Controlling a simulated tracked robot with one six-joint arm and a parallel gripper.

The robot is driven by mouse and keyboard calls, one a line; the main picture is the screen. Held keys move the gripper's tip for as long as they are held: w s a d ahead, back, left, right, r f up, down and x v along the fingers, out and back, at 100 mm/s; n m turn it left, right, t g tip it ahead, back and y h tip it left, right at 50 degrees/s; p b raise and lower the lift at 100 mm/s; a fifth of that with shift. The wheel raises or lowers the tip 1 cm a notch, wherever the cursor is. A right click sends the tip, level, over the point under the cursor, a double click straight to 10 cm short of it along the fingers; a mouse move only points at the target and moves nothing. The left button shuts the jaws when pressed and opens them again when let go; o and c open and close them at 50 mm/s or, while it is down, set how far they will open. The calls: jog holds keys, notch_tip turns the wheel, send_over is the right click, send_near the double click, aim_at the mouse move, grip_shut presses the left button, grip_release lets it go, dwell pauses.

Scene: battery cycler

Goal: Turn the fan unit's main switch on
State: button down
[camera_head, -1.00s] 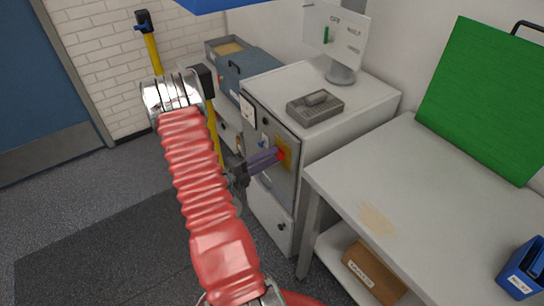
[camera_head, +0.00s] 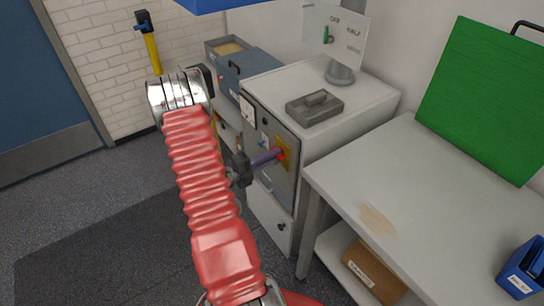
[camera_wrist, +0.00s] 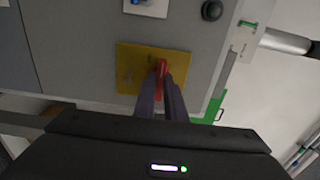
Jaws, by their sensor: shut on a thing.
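The red main switch handle (camera_head: 281,156) sits on a yellow plate (camera_head: 287,163) on the front of the grey cabinet. In the wrist view the red handle (camera_wrist: 162,68) stands upright in the picture on the yellow plate (camera_wrist: 128,66), whose markings are too small to read. My gripper (camera_head: 275,157) reaches the handle from the front; in the wrist view its two dark fingers (camera_wrist: 160,82) are shut on the handle's lower part, one on each side. The fingertips hide part of the handle.
A white table (camera_head: 430,200) stands close at the right. A dark round knob (camera_wrist: 212,10) is near the plate. Floor at the left is clear.

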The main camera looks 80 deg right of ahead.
jog(key=shift+f+m, duration=0.15)
jog(key=shift+m, duration=0.35)
jog(key=m, duration=1.7)
dwell(0.5)
jog(key=c, duration=1.8)
grip_release()
